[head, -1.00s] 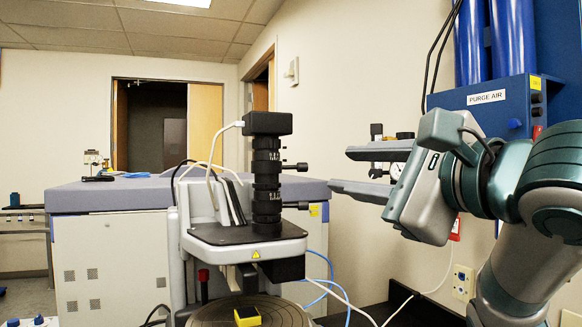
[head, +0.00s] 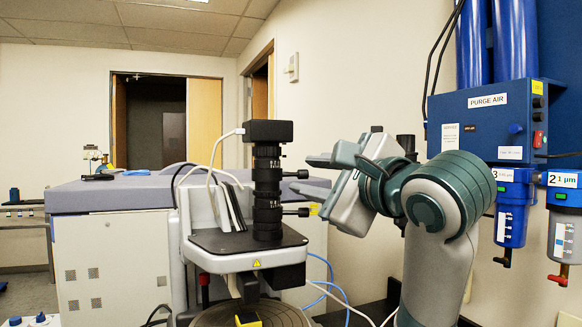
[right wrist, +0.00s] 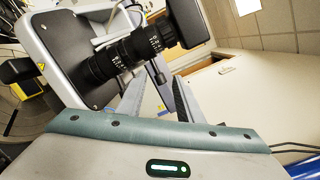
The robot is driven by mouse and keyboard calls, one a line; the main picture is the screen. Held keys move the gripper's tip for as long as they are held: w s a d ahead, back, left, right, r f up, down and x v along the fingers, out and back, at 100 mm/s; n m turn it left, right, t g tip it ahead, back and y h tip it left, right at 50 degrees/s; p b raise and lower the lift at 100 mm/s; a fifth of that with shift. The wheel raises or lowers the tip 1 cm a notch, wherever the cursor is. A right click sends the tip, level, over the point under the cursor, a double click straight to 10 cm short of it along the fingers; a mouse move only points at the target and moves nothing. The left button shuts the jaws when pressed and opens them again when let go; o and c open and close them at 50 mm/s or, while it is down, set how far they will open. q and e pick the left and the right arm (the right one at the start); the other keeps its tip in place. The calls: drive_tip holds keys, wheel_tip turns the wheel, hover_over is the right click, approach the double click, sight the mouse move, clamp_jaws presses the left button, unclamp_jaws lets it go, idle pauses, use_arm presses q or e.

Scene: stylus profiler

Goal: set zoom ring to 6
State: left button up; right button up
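The black lens column (head: 267,190) stands upright on the profiler's dark platform under a black camera block (head: 267,131). It has stacked rings with small white markings, too small to read. Two black side knobs point right, an upper one (head: 297,174) and a lower one (head: 298,212). My right gripper (head: 316,176) is just right of the column at about the upper knob's height, its fingers pointing left. In the right wrist view its two fingers (right wrist: 155,98) are apart with nothing gripped, and the ringed column (right wrist: 130,55) lies beyond the tips. My left gripper is not in view.
The platform (head: 247,240) is below the column, above a round stage (head: 250,315) with a yellow block (head: 248,320). A white cable runs beside the column on the left. A blue purge air unit (head: 487,115) with filters is at the right. A grey-topped cabinet (head: 110,195) stands behind.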

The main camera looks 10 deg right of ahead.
drive_tip(key=p+x, duration=0.2)
drive_tip(key=x, duration=0.5)
drive_tip(key=shift+d, duration=0.1)
clamp_jaws()
